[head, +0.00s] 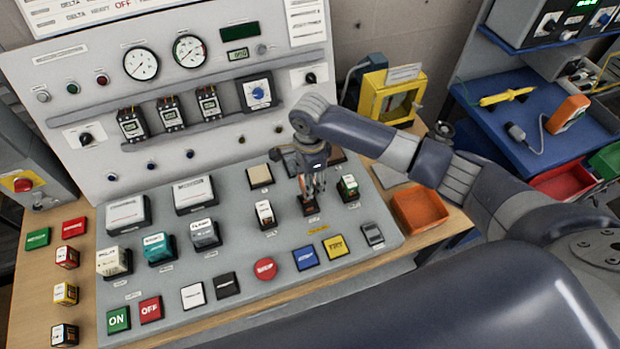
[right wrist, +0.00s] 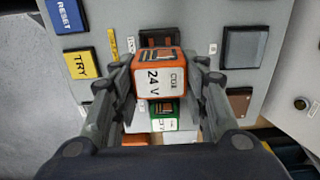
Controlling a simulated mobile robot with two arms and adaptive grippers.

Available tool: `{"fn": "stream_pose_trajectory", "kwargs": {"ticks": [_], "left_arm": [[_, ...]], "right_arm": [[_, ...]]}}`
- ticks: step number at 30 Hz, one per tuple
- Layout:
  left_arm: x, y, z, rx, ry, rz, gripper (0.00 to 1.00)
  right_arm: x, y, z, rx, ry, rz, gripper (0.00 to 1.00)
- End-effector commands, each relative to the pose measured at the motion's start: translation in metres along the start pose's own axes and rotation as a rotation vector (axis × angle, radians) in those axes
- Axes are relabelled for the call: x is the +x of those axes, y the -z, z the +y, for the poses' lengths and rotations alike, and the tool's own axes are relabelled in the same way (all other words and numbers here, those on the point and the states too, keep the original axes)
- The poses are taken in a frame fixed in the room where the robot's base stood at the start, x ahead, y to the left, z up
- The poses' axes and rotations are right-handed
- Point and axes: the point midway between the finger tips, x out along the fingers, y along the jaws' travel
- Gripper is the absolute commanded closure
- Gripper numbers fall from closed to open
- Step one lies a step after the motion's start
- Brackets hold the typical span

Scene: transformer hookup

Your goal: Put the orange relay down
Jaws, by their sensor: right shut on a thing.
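The orange relay (right wrist: 152,78), with a white "24 V" label, is between the two fingers of my right gripper (right wrist: 155,90) in the right wrist view. The gripper is shut on it. In the head view my right gripper (head: 312,184) points down over the right part of the sloped grey panel (head: 235,240), above a dark socket (head: 310,208). The gripper mostly hides the relay there. I cannot tell whether the relay touches the socket. A dark socket (right wrist: 158,38) also shows just beyond the relay in the right wrist view. My left gripper is not in view.
A green relay (head: 348,187) stands close to the right of my gripper; a white one (head: 265,214) stands to its left. An orange tray (head: 420,209) lies at right on the wooden table. Loose relays (head: 66,294) stand at the left. Blue and yellow buttons (head: 336,247) lie in front.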

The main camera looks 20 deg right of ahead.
Motion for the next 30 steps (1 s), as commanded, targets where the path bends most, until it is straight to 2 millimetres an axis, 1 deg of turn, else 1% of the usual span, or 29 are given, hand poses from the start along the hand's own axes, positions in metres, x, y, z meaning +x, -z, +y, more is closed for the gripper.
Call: {"fn": "stream_pose_trajectory", "kwargs": {"ticks": [1,2,11,14,16,20,23,24,26,29,30], "left_arm": [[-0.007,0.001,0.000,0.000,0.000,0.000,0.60],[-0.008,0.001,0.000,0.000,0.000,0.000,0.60],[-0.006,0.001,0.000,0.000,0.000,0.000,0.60],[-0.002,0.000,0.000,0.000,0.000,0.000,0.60],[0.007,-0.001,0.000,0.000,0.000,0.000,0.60],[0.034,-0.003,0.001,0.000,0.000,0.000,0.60],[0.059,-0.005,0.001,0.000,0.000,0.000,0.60],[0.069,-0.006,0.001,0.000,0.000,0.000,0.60],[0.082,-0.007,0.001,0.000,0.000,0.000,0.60],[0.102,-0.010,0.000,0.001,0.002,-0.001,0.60],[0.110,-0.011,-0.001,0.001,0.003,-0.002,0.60]], "right_arm": [[-0.007,-0.001,0.000,0.000,0.000,-0.001,0.89],[-0.008,-0.001,0.000,0.000,0.000,-0.001,0.89],[-0.007,0.000,0.000,-0.001,0.000,-0.001,0.89],[-0.009,0.000,-0.001,-0.029,0.004,-0.002,0.89],[-0.012,-0.001,-0.001,-0.087,0.009,-0.005,0.89],[-0.025,-0.001,0.004,-0.301,0.023,-0.010,0.89],[-0.038,0.001,0.018,-0.535,0.030,-0.011,0.89],[-0.043,0.002,0.025,-0.633,0.032,-0.010,0.89],[-0.049,0.005,0.039,-0.776,0.031,-0.008,0.89],[-0.056,0.011,0.065,-1.005,0.027,-0.003,0.89],[-0.058,0.014,0.076,-1.094,0.023,0.000,0.89]]}}
